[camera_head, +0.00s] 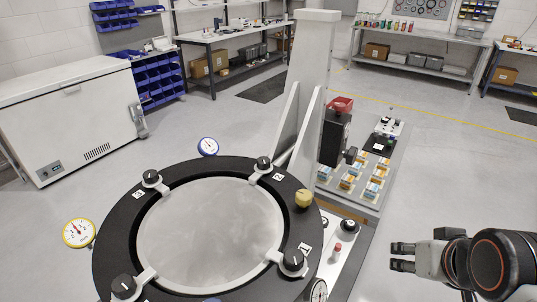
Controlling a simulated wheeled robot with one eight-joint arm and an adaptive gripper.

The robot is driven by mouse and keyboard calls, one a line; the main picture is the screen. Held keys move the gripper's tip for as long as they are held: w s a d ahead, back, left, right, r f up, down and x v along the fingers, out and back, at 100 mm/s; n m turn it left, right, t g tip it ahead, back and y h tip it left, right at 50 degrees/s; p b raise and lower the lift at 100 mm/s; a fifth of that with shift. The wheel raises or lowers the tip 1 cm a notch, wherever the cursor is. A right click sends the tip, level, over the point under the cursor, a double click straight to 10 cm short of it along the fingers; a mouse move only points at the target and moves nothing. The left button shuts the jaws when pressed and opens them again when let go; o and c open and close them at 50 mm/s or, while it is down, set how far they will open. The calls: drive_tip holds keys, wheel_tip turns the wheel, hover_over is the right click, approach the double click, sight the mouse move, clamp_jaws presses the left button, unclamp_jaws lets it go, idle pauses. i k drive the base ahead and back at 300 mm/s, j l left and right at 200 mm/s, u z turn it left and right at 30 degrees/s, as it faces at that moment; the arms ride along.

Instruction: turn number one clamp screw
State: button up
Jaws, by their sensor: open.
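A round mirror (210,235) lies in a black ring fixture (113,240). Clamps with black knob screws sit around the ring: one at the near right (293,260), one at the far right (264,163), one at the far left (151,177) and one at the near left (123,286). Small white number labels (305,249) lie beside them; I cannot read surely which is number one. My gripper (402,257) is open and empty at the lower right, pointing left, well apart from the ring and every clamp screw.
A grey upright column (310,75) with a black box (334,137) stands behind the ring. A yellow knob (303,198) and dial gauges (79,233) sit around the rim. A side panel (345,262) bears a red button. Clear floor lies to the right.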

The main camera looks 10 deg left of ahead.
sight(293, 263)
drive_tip(key=k+u, duration=0.2)
drive_tip(key=u, duration=0.2)
drive_tip(key=k+u, duration=0.2)
drive_tip(key=u, duration=0.2)
drive_tip(key=k+j+u, duration=0.1)
drive_tip(key=u, duration=0.35)
